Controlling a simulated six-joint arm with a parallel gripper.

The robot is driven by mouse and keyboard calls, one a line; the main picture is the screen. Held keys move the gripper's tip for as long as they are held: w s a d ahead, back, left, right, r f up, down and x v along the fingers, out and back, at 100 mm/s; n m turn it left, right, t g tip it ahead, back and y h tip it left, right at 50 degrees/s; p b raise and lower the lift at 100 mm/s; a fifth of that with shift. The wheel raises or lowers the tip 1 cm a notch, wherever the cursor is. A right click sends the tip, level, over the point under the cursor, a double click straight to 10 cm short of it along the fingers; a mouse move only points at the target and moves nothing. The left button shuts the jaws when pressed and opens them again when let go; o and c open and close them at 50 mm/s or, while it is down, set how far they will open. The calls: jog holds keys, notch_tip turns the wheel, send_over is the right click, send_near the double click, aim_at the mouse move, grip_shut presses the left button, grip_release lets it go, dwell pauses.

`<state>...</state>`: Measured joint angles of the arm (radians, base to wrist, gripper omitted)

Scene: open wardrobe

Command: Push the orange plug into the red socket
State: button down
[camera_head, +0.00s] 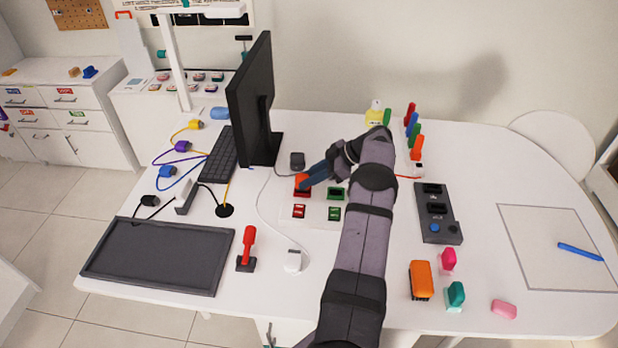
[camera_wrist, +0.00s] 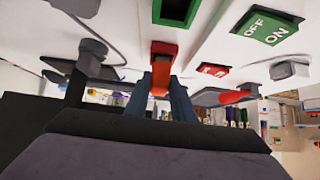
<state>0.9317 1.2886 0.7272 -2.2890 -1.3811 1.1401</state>
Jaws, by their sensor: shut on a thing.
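My gripper (camera_head: 311,180) is shut on the orange plug (camera_head: 302,180), at the white switch board in the middle of the desk. In the wrist view the plug (camera_wrist: 160,82) sits between my two blue-grey fingers (camera_wrist: 161,92). Its far end meets the red socket (camera_wrist: 163,47). In the head view the red socket (camera_head: 303,193) shows just below the plug. The plug lines up with the socket; I cannot tell how deep it sits. The socket opening is hidden by the plug.
A green socket (camera_head: 336,193) is to the right of the red one. A red switch (camera_head: 299,211) and a green switch (camera_head: 335,213) lie in front. A black monitor (camera_head: 250,100) stands to the left, a dark socket strip (camera_head: 437,212) to the right.

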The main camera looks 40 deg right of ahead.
jog(key=shift+f+b, duration=0.45)
jog(key=shift+f, duration=0.3)
jog(key=c, duration=1.4)
grip_release()
jog(key=shift+c, duration=0.2)
jog(key=b+v, duration=0.3)
jog(key=v, duration=0.3)
jog(key=shift+s+d, duration=0.1)
jog(key=shift+s+d+r, duration=0.25)
jog(key=shift+r, duration=0.2)
jog(key=shift+w, duration=0.1)
